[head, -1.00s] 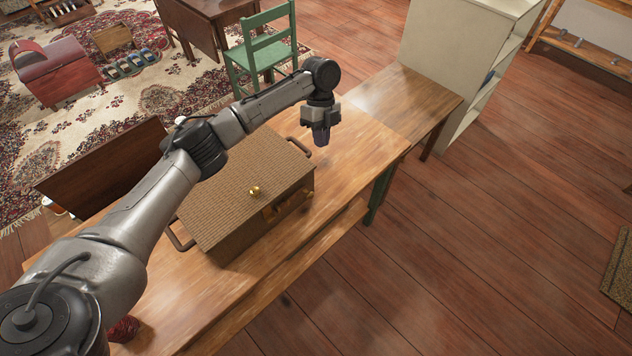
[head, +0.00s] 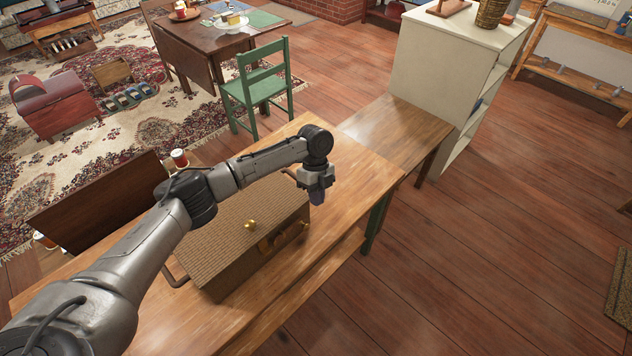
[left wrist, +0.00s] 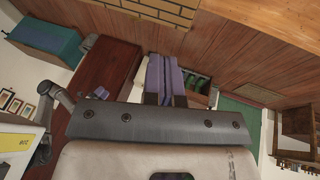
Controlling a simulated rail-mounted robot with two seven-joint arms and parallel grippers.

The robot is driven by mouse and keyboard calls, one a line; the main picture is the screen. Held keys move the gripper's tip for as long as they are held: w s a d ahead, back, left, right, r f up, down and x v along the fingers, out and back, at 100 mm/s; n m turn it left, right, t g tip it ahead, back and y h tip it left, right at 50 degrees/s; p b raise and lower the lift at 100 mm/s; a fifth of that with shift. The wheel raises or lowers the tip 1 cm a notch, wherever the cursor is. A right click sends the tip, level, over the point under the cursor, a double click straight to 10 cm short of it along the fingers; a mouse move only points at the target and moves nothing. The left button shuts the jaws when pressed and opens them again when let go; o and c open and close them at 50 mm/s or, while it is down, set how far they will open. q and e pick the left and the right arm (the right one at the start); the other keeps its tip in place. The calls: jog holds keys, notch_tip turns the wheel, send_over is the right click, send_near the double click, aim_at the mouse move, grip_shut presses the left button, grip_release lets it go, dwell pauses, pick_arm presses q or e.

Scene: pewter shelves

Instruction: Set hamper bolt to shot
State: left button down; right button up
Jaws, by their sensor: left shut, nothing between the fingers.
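The hamper (head: 225,232) is a brown woven box, closed, on the wooden table. A brass knob (head: 250,224) stands on its lid near the front edge. Brass and wood fittings (head: 268,243) show on its front face, with another small brass piece (head: 304,226) by the right end. I cannot tell which is the bolt or how it is set. My left gripper (head: 317,198) points down at the hamper's right end, shut and empty, and hides part of that end. My right gripper is not in view.
The wooden table (head: 350,200) is clear right of the hamper. A cream shelf unit (head: 440,75) stands beyond its far end. A green chair (head: 258,85) is behind the table. A red-lidded can (head: 180,158) stands behind the hamper, and a dark panel (head: 95,205) is at its left.

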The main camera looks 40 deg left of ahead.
pick_arm(q)
jog(key=s+f, duration=0.1)
jog(key=f, duration=0.1)
jog(key=s+f, duration=0.2)
jog(key=shift+s+d+f+p, duration=0.2)
jog(key=shift+f+p, duration=0.1)
jog(key=shift+f, duration=0.05)
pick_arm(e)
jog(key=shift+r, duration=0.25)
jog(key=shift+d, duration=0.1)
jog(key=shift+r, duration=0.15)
